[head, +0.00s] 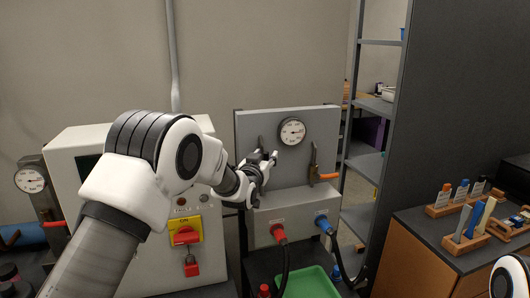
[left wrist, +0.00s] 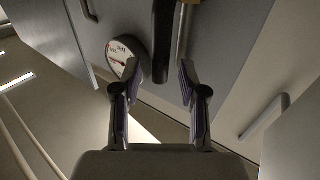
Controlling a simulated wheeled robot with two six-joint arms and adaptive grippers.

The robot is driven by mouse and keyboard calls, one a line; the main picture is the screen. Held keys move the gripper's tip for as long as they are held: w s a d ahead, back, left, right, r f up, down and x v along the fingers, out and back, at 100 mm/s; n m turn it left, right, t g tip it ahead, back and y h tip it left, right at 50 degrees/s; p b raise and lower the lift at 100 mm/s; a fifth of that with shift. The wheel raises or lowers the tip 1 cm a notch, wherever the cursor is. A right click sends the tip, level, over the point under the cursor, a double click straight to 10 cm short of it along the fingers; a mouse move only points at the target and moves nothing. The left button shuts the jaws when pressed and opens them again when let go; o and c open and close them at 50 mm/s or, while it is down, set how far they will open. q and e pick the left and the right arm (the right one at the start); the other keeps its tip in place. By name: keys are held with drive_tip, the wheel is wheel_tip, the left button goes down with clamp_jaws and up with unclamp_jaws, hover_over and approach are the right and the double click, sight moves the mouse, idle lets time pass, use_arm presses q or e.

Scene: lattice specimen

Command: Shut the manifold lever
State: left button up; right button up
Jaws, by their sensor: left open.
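The grey manifold panel (head: 315,112) stands upright with a round white gauge (head: 292,131), also in the left wrist view (left wrist: 122,54). A lever (head: 313,160) with an orange grip (head: 328,177) sits at the panel's right; its grip points sideways. My left gripper (head: 272,158) is in front of the panel's left half, below and left of the gauge, partly covering a dark upright part there. In the left wrist view the jaws (left wrist: 154,85) are apart, with a black bar (left wrist: 162,45) between and beyond the tips. I cannot tell whether they touch it. My right gripper is out of view.
A cabinet with a red and yellow switch (head: 186,235) stands left of the panel. Red (head: 279,234) and blue (head: 323,223) hose fittings and a green tray (head: 311,283) are below. A wooden-sided bench (head: 415,258) with racks (head: 455,200) is at right, beside metal shelving (head: 366,165).

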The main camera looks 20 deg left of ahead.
sight(267, 158)
use_arm(q)
drive_tip(key=w+f, duration=0.2)
drive_tip(key=w, duration=0.1)
drive_tip(key=shift+s+r, duration=0.15)
drive_tip(key=c, duration=0.4)
drive_tip(key=shift+s+r, duration=0.4)
drive_tip(key=shift+s, duration=0.15)
clamp_jaws()
drive_tip(key=shift+s+r, duration=0.1)
drive_tip(key=shift+s, duration=0.05)
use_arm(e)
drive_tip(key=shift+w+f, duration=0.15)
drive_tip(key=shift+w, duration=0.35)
